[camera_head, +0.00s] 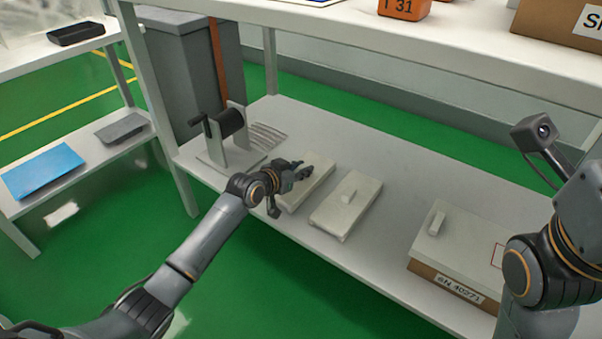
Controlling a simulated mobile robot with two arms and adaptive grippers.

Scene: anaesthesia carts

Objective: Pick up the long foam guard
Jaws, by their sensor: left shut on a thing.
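A pale cream foam guard (318,188), a flat slab, lies on the lower white shelf under my left gripper (304,174). My left gripper is shut on it at its upper side, and the fingers hide the part they hold. A second cream slab (336,221) with a small raised grip block lies just to the right, apart from the first. A third cream piece (462,243) with a similar block lies on a cardboard box marked SN 40271. Which of them is the long one is hard to judge. My right arm shows at the right edge; its gripper is out of view.
A black roll on a grey stand (231,123) is left of my left gripper. The upper shelf (330,32) overhangs the back and carries an orange block (404,9) and a cardboard box (562,22). The lower shelf (385,262) is bare between the second slab and the marked box.

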